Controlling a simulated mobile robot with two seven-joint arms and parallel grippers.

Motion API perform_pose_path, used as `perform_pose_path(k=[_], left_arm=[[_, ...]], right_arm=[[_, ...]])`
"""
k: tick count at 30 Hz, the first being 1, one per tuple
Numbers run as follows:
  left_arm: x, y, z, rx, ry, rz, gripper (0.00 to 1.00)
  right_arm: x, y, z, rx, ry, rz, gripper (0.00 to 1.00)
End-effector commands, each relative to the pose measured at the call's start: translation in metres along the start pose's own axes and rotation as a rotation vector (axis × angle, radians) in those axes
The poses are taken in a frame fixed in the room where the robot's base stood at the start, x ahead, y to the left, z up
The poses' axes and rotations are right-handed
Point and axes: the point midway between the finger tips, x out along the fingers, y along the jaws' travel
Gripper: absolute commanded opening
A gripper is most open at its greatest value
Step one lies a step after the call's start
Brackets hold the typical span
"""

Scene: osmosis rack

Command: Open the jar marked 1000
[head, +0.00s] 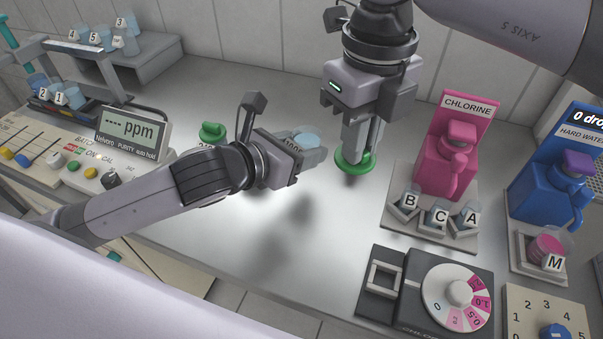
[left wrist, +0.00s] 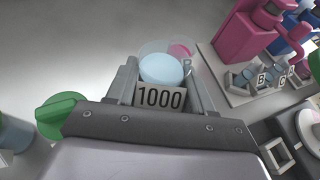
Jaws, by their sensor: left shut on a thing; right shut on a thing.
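The jar marked 1000 (head: 310,137) is a clear jar with pale blue contents and no lid on its mouth. My left gripper (head: 308,152) is shut on it, with a finger on either side, above the bench. In the left wrist view the jar (left wrist: 162,69) shows its 1000 label between the fingers. My right gripper (head: 358,146) is shut on a green lid (head: 352,163), to the right of the jar and apart from it. The lid's edge shows at the right of the left wrist view (left wrist: 315,64).
Another green-lidded jar (head: 212,131) stands behind my left arm. The pink chlorine dispenser (head: 450,155), cups A, B and C, and a dial box (head: 390,320) stand to the right. A ppm meter (head: 135,128) is at left. The bench middle is clear.

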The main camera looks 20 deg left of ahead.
Motion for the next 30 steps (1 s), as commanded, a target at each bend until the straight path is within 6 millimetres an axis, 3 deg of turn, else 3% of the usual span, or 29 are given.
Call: perform_pose_path(k=[1, 8, 15, 27, 28, 30], left_arm=[[0.004, 0.000, -0.010, -0.002, 0.002, 0.001, 0.00], [0.010, 0.000, -0.024, 0.000, -0.001, 0.000, 0.00], [0.022, 0.000, -0.054, -0.002, 0.000, 0.000, 0.00], [0.024, 0.000, -0.058, 0.002, -0.002, 0.000, 0.00], [0.024, 0.000, -0.058, 0.002, -0.001, 0.000, 0.58], [0.024, 0.000, -0.058, 0.001, -0.001, 0.000, 0.77]], right_arm=[[0.003, 0.000, 0.000, 0.000, 0.000, 0.000, 0.00], [0.005, 0.000, 0.000, 0.000, 0.000, 0.000, 0.00], [0.011, 0.000, 0.000, 0.000, 0.000, 0.000, 0.00], [0.012, 0.000, 0.000, 0.000, 0.000, 0.000, 0.00], [0.011, 0.000, 0.000, 0.000, 0.000, 0.000, 0.00], [0.011, 0.000, 0.000, 0.000, 0.000, 0.000, 0.00]])
